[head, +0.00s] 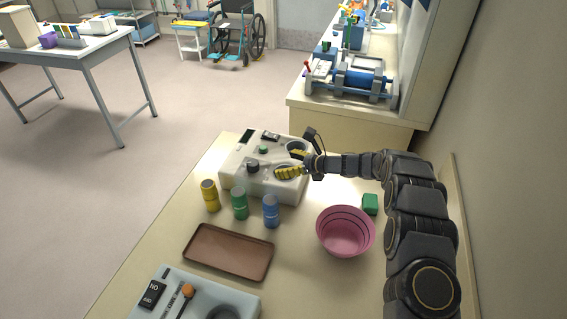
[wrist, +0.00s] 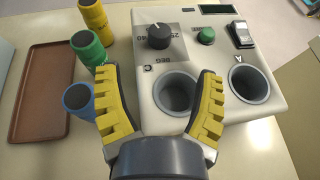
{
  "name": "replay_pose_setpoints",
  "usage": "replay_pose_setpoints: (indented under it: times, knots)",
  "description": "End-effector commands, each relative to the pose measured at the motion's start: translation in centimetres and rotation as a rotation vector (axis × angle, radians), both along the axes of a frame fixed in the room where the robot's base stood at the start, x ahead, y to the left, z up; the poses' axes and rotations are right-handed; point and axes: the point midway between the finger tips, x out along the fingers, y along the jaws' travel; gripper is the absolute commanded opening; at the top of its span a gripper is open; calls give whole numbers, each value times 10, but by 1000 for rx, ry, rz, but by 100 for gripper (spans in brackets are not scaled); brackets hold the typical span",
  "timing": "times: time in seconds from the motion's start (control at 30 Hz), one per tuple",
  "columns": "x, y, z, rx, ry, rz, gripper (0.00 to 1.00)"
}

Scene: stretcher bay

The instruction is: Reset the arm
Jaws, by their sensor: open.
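My gripper (head: 290,164) reaches in from the right over the white control box in the head view. In the wrist view my gripper (wrist: 163,105) has its two yellow padded fingers spread apart, with nothing between them but a round well of the box. The white control box (wrist: 215,75) carries a black knob (wrist: 160,36), a green button (wrist: 206,36), a rocker switch (wrist: 241,35) and two round wells. Whether the fingertips touch the box cannot be told.
Yellow (head: 209,195), green (head: 239,203) and blue (head: 271,211) cylinders stand in front of the box. A brown tray (head: 228,252), a pink bowl (head: 345,231), a green block (head: 370,204) and a grey switch panel (head: 205,292) share the table. A wall stands at right.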

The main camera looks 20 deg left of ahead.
Motion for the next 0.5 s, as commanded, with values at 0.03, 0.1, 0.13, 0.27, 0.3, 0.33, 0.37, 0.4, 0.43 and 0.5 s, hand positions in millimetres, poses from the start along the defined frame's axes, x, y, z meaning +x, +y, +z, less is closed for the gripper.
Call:
replay_pose_setpoints:
  times: [0.03, 0.1, 0.13, 0.27, 0.3, 0.33, 0.37, 0.4, 0.43, 0.5]
  knots:
    - [0, 0, 0, 0, 0, 0, 68]
    - [0, 0, 0, 0, 1, 0, 68]
    - [0, 0, 0, 0, 0, 0, 68]
    - [0, 0, 1, -1, 0, 1, 68]
    - [-1, 0, 2, -4, -5, 7, 68]
    - [-3, 0, 5, -8, -12, 13, 68]
    - [-4, -1, 9, -14, -21, 24, 68]
    - [-8, -2, 16, -25, -40, 43, 68]
    - [-12, -3, 23, -37, -58, 63, 68]
    - [-25, -7, 41, -74, -110, 123, 68]
